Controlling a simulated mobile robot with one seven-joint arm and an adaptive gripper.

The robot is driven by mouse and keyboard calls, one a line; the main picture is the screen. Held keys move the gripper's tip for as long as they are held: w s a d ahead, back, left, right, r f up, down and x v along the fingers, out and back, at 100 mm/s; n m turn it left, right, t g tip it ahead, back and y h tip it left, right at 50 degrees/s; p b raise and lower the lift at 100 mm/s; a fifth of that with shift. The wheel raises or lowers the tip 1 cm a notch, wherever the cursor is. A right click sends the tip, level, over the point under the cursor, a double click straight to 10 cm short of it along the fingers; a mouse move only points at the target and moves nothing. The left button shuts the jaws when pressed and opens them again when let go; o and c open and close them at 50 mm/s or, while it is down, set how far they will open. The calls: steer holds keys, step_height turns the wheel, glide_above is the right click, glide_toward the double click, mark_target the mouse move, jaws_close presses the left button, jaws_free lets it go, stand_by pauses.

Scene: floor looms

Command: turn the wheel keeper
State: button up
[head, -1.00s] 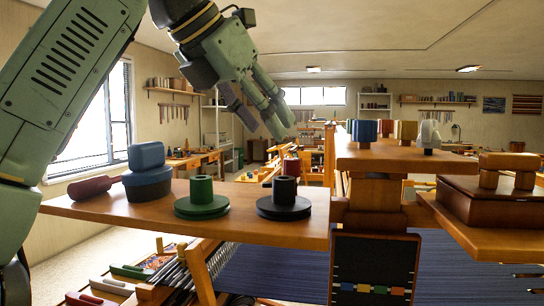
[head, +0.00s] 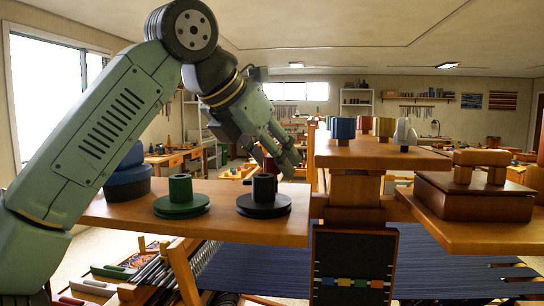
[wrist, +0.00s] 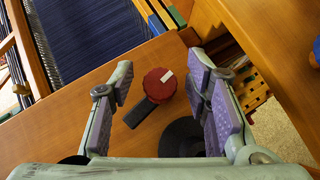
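What looks like the wheel keeper is a round red knob (wrist: 158,87) with a white mark on top and a dark bar (wrist: 140,113) sticking out at its lower left. It stands on the wooden board (wrist: 60,130) in the wrist view, just beyond a black disc (wrist: 183,137). My gripper (wrist: 162,66) is open, with its purple-padded fingers on either side of the knob and apart from it.
A green spool (head: 181,200) and blue blocks (head: 128,180) stand on the same board to the left. A raised wooden post with a shelf (head: 375,153) and a brown box (head: 475,198) are on the right. Dark blue cloth (head: 270,268) stretches below.

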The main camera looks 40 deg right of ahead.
jaws_close()
stand_by(0.3)
steer(key=shift+m+g, duration=1.3)
steer(key=shift+m, duration=0.3)
steer(key=shift+o, duration=0.4)
jaws_free()
steer(key=shift+r, duration=0.1)
steer(key=s+v, duration=0.1)
steer(key=v, duration=1)
steer(key=shift+w+a+r, duration=0.2)
steer(key=shift+w+a, duration=0.25)
